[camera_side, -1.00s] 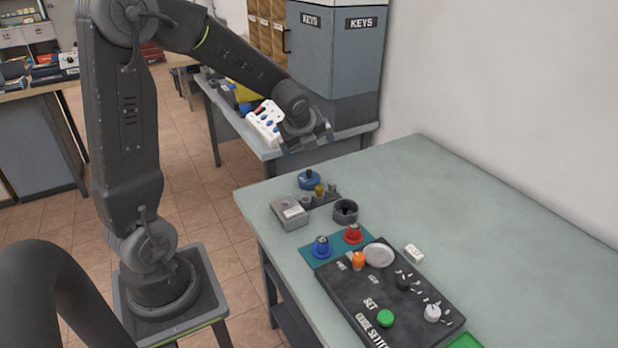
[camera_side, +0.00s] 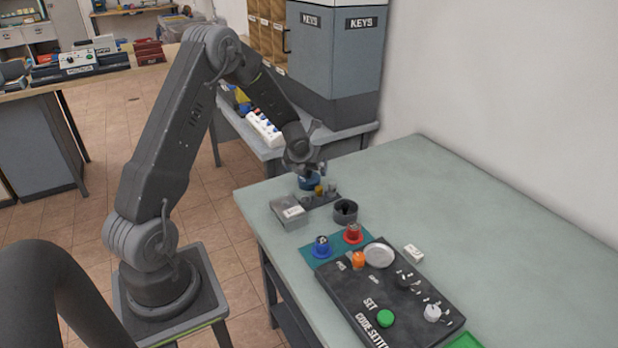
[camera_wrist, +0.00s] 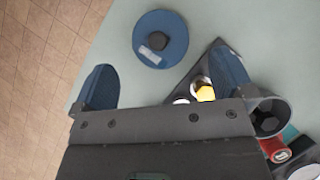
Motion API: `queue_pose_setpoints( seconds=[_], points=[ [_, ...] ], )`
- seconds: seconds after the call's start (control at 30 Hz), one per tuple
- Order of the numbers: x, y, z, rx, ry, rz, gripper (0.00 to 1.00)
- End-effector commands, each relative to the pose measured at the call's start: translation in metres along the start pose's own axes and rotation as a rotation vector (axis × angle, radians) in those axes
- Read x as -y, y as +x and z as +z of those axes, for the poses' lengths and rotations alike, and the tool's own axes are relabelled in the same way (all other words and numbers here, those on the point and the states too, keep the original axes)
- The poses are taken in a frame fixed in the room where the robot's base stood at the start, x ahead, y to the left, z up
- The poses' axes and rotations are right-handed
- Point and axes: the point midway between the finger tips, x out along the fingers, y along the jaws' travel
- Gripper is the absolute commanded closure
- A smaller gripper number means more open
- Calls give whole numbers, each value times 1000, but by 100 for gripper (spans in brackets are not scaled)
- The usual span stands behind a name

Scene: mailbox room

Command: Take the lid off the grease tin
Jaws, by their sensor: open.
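The grease tin looks to be the round blue tin (camera_side: 309,183) near the far end of the table. Its blue lid (camera_wrist: 172,31) carries a dark knob (camera_wrist: 157,41) and a small pale label, and it sits on the tin. My gripper (camera_side: 308,170) is low over the tin in the side view and hides part of it. In the wrist view my gripper (camera_wrist: 165,85) is open, its two blue-faced fingers wide apart and empty. The lid lies ahead of the fingers, between their lines. I cannot tell the exact height of the fingers above it.
A dark block with small pegs (camera_side: 318,197) stands close beside the tin. A grey box (camera_side: 289,212), a dark round cup (camera_side: 345,211) and blue and red knobbed pieces are nearer. A black panel (camera_side: 372,318) fills the front. The right side of the table (camera_side: 500,240) is clear.

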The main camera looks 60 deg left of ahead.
Motion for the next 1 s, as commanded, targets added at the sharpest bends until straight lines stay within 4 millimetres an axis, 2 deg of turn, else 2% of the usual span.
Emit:
queue_pose_setpoints(
  seconds=[0.4,0.7,1.0],
  points=[
    [-2,48,6,0,0,2,0],
    [-2,52,6,2,-1,2,0],
    [-2,52,6,1,-1,2,29]
  ],
)
